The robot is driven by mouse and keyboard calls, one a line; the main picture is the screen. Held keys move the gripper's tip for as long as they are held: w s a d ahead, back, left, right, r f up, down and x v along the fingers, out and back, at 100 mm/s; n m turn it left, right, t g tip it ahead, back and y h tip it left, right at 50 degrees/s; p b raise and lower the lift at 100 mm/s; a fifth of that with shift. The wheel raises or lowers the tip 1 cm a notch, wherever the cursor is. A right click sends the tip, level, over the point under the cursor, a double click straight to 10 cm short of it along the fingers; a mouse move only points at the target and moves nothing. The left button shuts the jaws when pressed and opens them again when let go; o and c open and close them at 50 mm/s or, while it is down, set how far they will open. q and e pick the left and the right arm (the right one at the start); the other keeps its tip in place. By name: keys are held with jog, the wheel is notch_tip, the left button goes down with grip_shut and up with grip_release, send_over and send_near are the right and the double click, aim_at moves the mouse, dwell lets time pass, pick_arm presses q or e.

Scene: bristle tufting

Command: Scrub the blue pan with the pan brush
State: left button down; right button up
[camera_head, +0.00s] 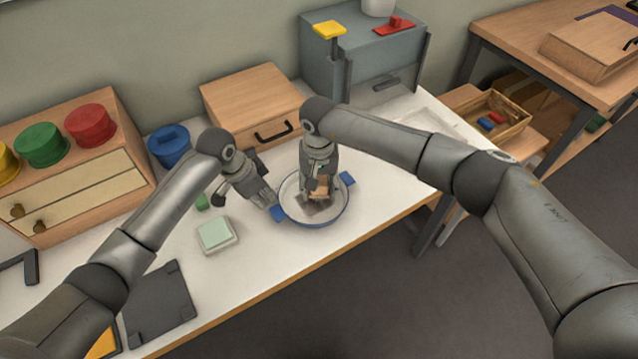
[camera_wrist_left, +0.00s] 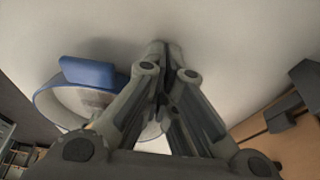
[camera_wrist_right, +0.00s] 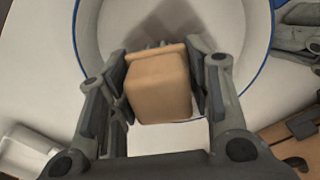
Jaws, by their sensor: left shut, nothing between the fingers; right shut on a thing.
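The blue pan (camera_head: 340,211) sits on the white table near its front edge, with a pale inside and a blue handle (camera_head: 347,179) on each side. My right gripper (camera_head: 320,190) is over the pan, shut on the wooden block of the pan brush (camera_wrist_right: 158,85). The brush's lower end reaches down into the pan; whether it touches the bottom is hard to tell. My left gripper (camera_head: 268,200) is shut and empty beside the pan's left handle (camera_wrist_left: 88,72). In the left wrist view its fingertips (camera_wrist_left: 158,50) are together just right of that handle.
A pale green sponge-like block on a white dish (camera_head: 216,236) lies left of the pan. A dark flat board (camera_head: 158,305) is at the front left. A wooden box with a black handle (camera_head: 255,100) and a grey cabinet (camera_head: 365,55) stand behind. The table right of the pan is clear.

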jog(key=shift+f, duration=0.55)
jog(key=shift+a, duration=0.1)
